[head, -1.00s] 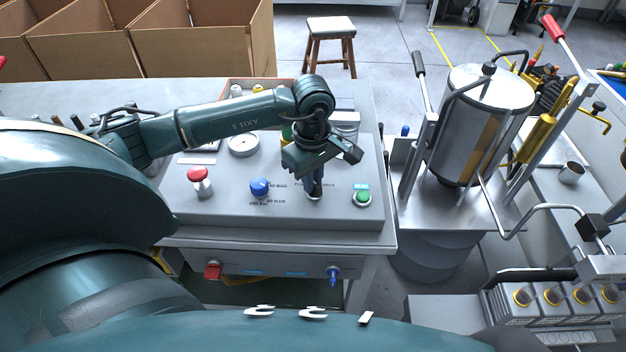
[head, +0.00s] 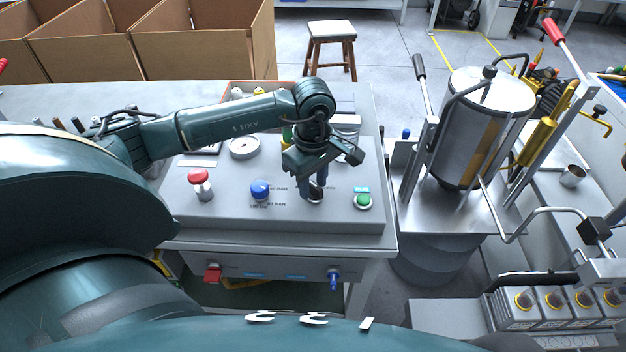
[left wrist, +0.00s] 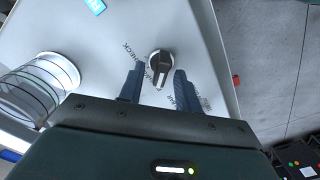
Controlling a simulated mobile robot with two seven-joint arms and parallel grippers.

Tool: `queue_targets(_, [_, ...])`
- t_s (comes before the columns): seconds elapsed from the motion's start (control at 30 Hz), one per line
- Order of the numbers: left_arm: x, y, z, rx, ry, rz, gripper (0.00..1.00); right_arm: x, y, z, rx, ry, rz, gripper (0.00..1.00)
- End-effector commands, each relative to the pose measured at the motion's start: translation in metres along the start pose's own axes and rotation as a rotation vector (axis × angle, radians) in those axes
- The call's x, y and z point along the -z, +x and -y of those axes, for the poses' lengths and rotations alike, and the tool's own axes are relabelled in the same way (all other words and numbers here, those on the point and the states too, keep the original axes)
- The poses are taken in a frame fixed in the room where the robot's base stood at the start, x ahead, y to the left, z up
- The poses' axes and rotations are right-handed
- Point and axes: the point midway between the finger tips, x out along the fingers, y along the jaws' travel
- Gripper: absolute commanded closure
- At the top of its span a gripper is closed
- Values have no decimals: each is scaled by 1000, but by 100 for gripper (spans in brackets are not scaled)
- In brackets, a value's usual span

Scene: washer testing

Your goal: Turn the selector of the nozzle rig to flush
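The selector (head: 316,197) is a dark knob with a pale ring on the sloped grey top of the nozzle rig (head: 225,212). In the left wrist view, the selector (left wrist: 160,69) has a black raised bar and printed labels around it; CHECK is readable beside it, and the other labels are partly hidden by my fingers. My left gripper (head: 314,187) points down over the selector. In the left wrist view, its two fingers (left wrist: 160,76) stand apart, one on each side of the knob, with visible gaps. It is open and empty. My right gripper is not in view.
A blue knob (head: 260,190) and a red mushroom button (head: 200,183) lie left of the selector; a green button (head: 363,201) lies right. A clear ringed cylinder (left wrist: 38,88) stands close to the gripper. A steel tank (head: 483,125) stands farther right.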

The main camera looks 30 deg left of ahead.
Motion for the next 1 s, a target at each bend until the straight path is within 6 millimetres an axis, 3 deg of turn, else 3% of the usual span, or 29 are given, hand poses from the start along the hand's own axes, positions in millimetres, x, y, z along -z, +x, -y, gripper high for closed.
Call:
queue_targets(0.27, [0, -14, -1, -3, 2, 0, 66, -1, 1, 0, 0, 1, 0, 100])
queue_targets(0.7, [0, -106, -1, -6, 0, -1, 66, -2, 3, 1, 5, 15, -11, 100])
queue_targets(1.0, [0, -132, 0, -1, 0, 0, 66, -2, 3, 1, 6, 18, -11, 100])
